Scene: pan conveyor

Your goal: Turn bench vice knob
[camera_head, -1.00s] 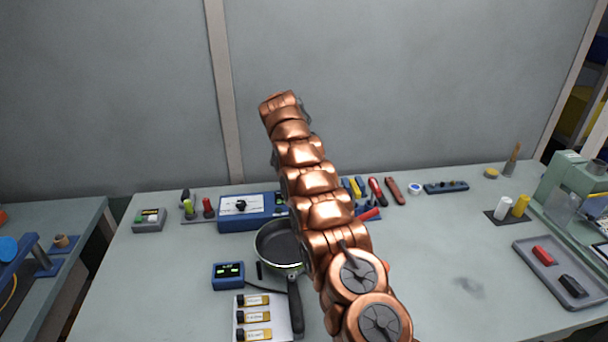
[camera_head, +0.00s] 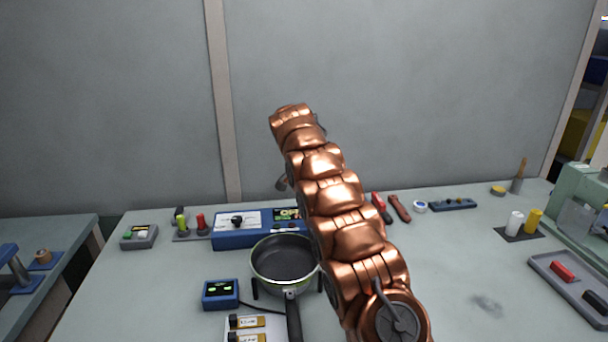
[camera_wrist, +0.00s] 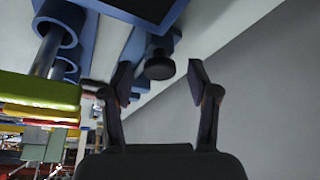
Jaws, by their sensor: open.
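In the wrist view, a dark round knob (camera_wrist: 159,68) sits on a blue body (camera_wrist: 150,40) near the top. My gripper (camera_wrist: 160,82) is open and empty. The knob shows between its two fingertips, apparently beyond them, with a gap on each side. I cannot tell the exact depth. In the head view, my copper arm rises over the bench and my gripper is not clearly seen. A blue box (camera_head: 240,238) there carries a black knob (camera_head: 237,220). I cannot tell if it is the same knob. No vice is clearly recognizable.
In the wrist view, blue cylinders (camera_wrist: 58,38) and a green part (camera_wrist: 38,90) lie left of the fingers; a grey surface fills the right. In the head view, a pan (camera_head: 284,262), blue display (camera_head: 220,293) and red-handled tools (camera_head: 380,204) are near my arm. The right-centre bench is mostly clear.

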